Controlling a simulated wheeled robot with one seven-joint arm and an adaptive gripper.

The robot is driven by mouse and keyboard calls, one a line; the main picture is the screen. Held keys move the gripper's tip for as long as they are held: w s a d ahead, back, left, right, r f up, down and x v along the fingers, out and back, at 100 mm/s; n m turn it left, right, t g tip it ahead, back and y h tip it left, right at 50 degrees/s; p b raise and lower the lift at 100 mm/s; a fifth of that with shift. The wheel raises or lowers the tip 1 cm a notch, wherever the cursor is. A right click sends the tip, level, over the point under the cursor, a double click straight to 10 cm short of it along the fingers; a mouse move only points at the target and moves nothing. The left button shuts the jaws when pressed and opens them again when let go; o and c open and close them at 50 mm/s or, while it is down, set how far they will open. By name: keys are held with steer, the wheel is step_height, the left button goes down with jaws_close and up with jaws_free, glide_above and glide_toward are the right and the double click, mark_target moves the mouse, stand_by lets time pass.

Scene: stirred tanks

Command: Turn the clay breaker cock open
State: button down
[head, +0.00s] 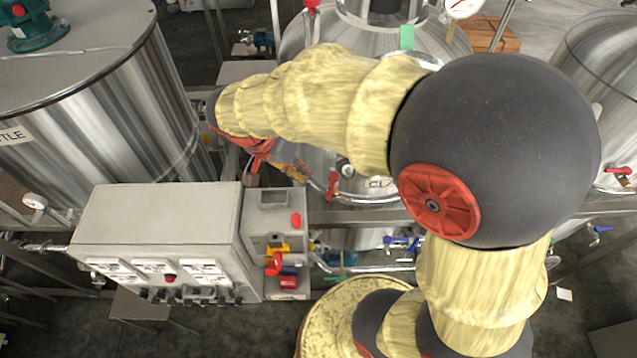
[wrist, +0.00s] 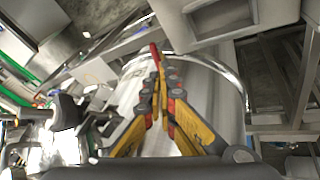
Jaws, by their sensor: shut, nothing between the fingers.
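A red lever handle (head: 332,185) hangs on the front of the steel tank labelled "CLA…" (head: 375,184); the rest of that label is hidden by my arm. I take this lever for the clay breaker cock, but cannot be sure. My gripper (head: 299,176) is left of it in the head view, apart from it in the picture. In the wrist view my gripper (wrist: 165,72) has its yellow fingers together at the tips, empty. A thin red piece (wrist: 154,54) shows at the tips; I cannot tell whether it touches them.
A grey control box (head: 160,225) and a smaller switch box (head: 275,225) with red and yellow parts stand below my gripper. A large steel kettle (head: 90,110) is at left. Pipes with a blue valve (head: 400,242) run below the tank.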

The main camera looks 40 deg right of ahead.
mark_target(331, 190)
steer(key=shift+w+d+f+n, duration=0.2)
steer(key=shift+d+f+n, duration=0.15)
steer(key=shift+f+n, duration=0.4)
steer(key=x, duration=0.9)
steer(key=shift+w+d+f+p, duration=0.2)
steer(key=shift+f+p, duration=0.1)
steer(key=shift+p, duration=0.1)
steer(key=shift+s+d+f+b, duration=0.2)
steer(key=shift+s+d+b, duration=0.15)
steer(key=shift+s+b, duration=0.5)
steer(key=shift+w, duration=0.2)
